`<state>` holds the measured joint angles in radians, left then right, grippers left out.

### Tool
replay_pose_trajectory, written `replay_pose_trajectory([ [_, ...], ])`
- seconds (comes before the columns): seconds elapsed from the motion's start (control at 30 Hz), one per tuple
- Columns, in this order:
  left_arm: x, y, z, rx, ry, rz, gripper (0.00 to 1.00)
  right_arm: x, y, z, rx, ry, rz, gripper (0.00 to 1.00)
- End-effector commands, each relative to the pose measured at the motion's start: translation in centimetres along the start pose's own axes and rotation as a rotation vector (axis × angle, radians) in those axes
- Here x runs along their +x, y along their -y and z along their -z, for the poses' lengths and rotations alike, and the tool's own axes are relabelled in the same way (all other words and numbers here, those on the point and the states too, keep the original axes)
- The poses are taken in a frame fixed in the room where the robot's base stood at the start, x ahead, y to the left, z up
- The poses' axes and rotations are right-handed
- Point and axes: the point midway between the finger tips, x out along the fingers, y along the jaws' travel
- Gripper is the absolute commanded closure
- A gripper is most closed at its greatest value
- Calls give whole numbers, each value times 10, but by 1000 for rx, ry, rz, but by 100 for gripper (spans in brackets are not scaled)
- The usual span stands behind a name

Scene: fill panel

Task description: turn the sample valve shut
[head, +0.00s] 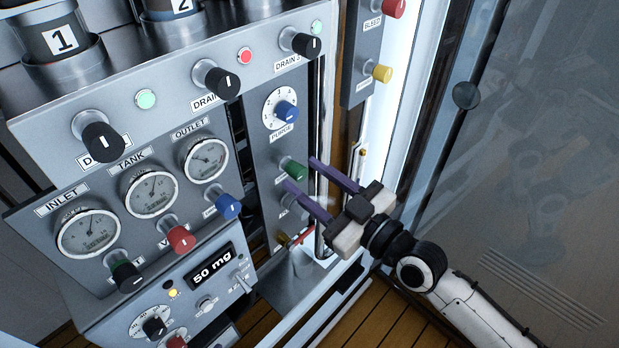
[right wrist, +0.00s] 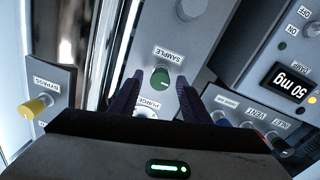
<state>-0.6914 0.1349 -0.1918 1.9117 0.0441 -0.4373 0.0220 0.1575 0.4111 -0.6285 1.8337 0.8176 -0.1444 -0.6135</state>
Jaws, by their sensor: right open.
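The sample valve is a small green knob (head: 293,170) on the grey panel column, below the purge dial. In the right wrist view the green knob (right wrist: 160,78) sits beside its SAMPLE label (right wrist: 168,55). My right gripper (head: 301,173) is open, its two purple fingers pointing at the panel. In the right wrist view the fingertips (right wrist: 160,75) lie on either side of the knob, with a gap on each side. I cannot tell how far they reach along it. The knob's pointer is too small to read. My left gripper is not in view.
The purge dial with a blue knob (head: 286,111) is just above. Black drain knobs (head: 217,81), gauges (head: 152,193) and a 50 mg display (head: 212,267) are left. A yellow bypass knob (head: 382,73) is upper right. A glass pane (head: 540,180) stands to the right.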

Motion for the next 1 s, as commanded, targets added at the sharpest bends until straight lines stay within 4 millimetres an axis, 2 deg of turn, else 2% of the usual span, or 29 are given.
replay_pose_trajectory([
  [0.17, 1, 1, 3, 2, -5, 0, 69, 0, 0, 0, 1, 1, 0, 57],
  [0.43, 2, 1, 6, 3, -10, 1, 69, 0, 0, 0, 1, 1, 0, 98],
  [0.77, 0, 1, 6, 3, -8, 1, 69, 0, 0, 0, 47, 3, 1, 98],
  [1.0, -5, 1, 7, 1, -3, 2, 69, 0, 0, 1, 194, 11, 3, 98],
])
